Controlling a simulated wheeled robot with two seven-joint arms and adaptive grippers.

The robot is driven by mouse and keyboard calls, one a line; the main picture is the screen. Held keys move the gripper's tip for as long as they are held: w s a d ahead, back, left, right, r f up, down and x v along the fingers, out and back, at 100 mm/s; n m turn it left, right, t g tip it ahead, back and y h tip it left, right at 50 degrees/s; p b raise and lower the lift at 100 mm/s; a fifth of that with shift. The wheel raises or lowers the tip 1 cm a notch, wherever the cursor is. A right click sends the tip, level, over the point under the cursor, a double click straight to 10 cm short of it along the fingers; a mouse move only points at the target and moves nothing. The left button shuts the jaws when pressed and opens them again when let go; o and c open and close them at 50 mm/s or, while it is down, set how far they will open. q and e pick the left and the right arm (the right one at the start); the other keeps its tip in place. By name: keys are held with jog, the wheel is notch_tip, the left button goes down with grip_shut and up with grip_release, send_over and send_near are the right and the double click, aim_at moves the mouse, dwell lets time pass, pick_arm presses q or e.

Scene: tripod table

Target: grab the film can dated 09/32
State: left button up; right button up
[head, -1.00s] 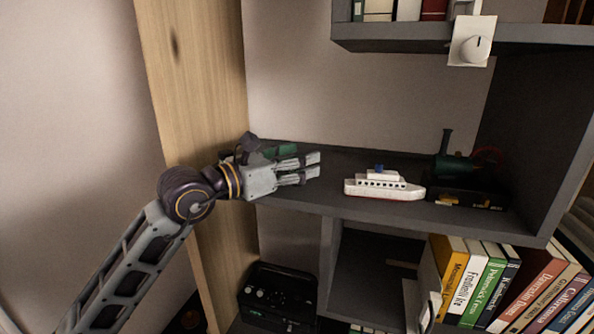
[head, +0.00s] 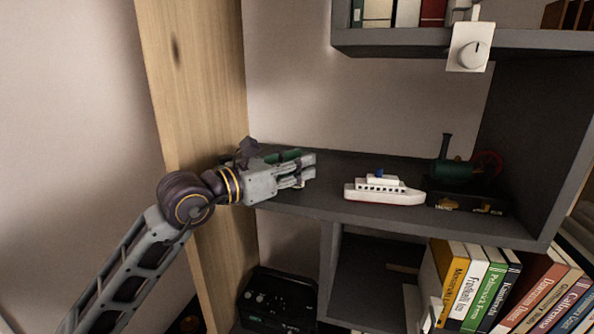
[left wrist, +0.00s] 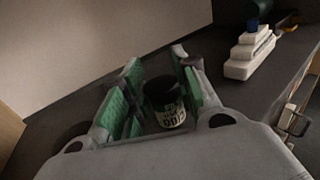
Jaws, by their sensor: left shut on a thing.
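A small film can (left wrist: 164,103) with a black top and a pale, lettered label stands upright between the green-padded fingers of my left gripper (left wrist: 158,60) in the left wrist view. The lettering is tilted and too small to read the date fully. In the head view my left gripper (head: 309,168) is over the left part of the grey middle shelf (head: 330,206), its fingers pointing right. It is shut on the film can, which is mostly hidden there by the fingers. My right gripper is not in view.
A white toy ship (head: 384,188) stands right of my left gripper, with a green model steam engine (head: 456,172) further right. A wooden post (head: 195,90) is at the left. An upper shelf (head: 400,42) hangs above; books (head: 485,285) stand below.

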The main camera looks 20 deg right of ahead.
pick_arm(q)
jog(key=shift+r, duration=0.15)
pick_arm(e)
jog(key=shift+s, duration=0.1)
pick_arm(q)
jog(key=shift+r, duration=0.8)
notch_tip(320, 180, up, 6)
jog(key=shift+f+b, duration=0.1)
jog(key=shift+b, duration=0.3)
jog(key=shift+r, duration=1.15)
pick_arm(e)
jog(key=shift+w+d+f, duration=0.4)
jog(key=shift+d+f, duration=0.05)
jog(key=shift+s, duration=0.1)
